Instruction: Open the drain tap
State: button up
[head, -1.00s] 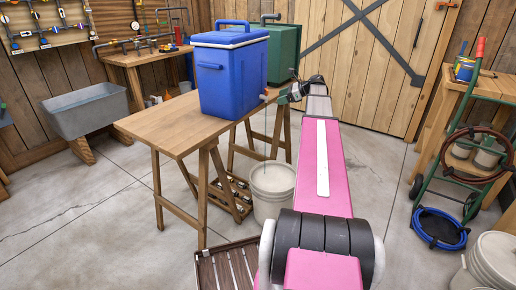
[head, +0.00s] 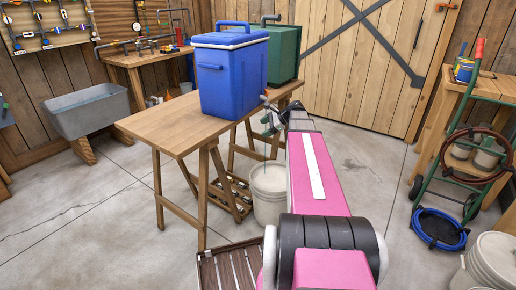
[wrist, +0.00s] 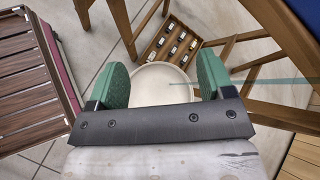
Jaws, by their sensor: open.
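The blue cooler (head: 228,80) stands upright on the wooden trestle table. A small reddish drain tap (head: 264,98) sticks out low on its right side; its handle position is too small to tell. My gripper (head: 269,124) is just below and beside the tap, apart from it as far as I can see. In the wrist view my gripper (wrist: 163,78) has its two green pads wide apart with nothing held between them. The off-white bucket (wrist: 162,84) shows on the floor beyond the pads. The tap is not visible in the wrist view.
A green cooler (head: 286,52) stands behind the blue one. The table (head: 165,128) has trestle legs close to my arm. The bucket (head: 268,198) stands beside them. A slatted wooden piece (head: 225,268) lies in front. A thin teal streak crosses the wrist view at right.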

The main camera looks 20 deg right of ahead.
jog(key=s+a+f+n, duration=0.3)
jog(key=s+a+f, duration=0.2)
jog(key=a+f, duration=0.1)
jog(key=shift+s+f+g+h, duration=0.15)
jog(key=shift+s+g+h, duration=0.15)
jog(key=shift+s+h, duration=0.1)
jog(key=shift+c, duration=0.3)
jog(key=c, duration=0.5)
jog(key=w+d+r+n+h, duration=0.1)
jog(key=w+d+r+n, duration=0.1)
jog(key=w+r+n, duration=0.1)
jog(key=w+d+r+n+h, duration=0.1)
jog(key=w+d+r+n, duration=0.1)
jog(key=r, duration=0.4)
jog(key=w+d+r+n+h, duration=0.2)
jog(key=w+r+n, duration=0.1)
jog(key=w+r, duration=0.1)
jog(key=shift+w+r+n+g, duration=0.3)
jog(key=shift+w+r+n, duration=0.1)
jog(key=shift+w, duration=0.05)
jog(key=shift+c, duration=0.7)
jog(key=n+h, duration=0.4)
jog(key=n, duration=0.2)
send_near(267, 91)
jog(key=x, duration=0.9)
jog(key=shift+w+d+f, duration=0.15)
jog(key=shift+w, duration=0.2)
jog(key=shift+c, duration=0.3)
grip_shut()
